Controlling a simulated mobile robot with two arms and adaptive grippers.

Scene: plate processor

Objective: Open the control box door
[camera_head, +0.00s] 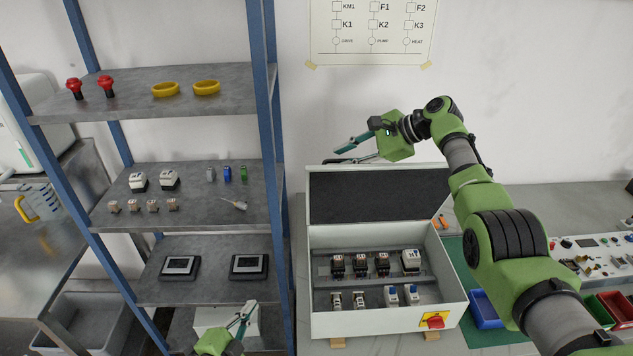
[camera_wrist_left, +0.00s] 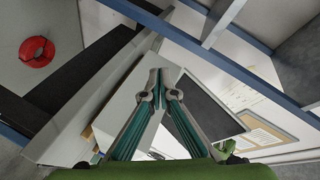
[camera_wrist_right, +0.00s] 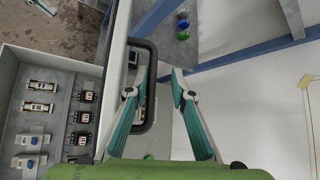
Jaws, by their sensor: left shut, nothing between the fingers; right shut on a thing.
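The control box (camera_head: 325,323) is a white case on the table in the head view. Its door (camera_head: 380,195), with a dark inner face, stands raised at the back, so the inside shows. My right gripper (camera_head: 345,147) is at the door's top edge. In the right wrist view its fingers (camera_wrist_right: 155,90) are shut on the door's black loop handle (camera_wrist_right: 154,62); the exact contact is partly hidden. My left gripper (camera_head: 243,322) is low at the bottom, left of the box, shut and empty. Its fingers also show in the left wrist view (camera_wrist_left: 160,85).
A blue-framed shelf (camera_head: 268,130) stands close left of the box, holding small parts. My right arm passes over the box's right side. A red rotary switch (camera_head: 432,320) is on the box front. Blue (camera_head: 485,310) and red bins stand at the right.

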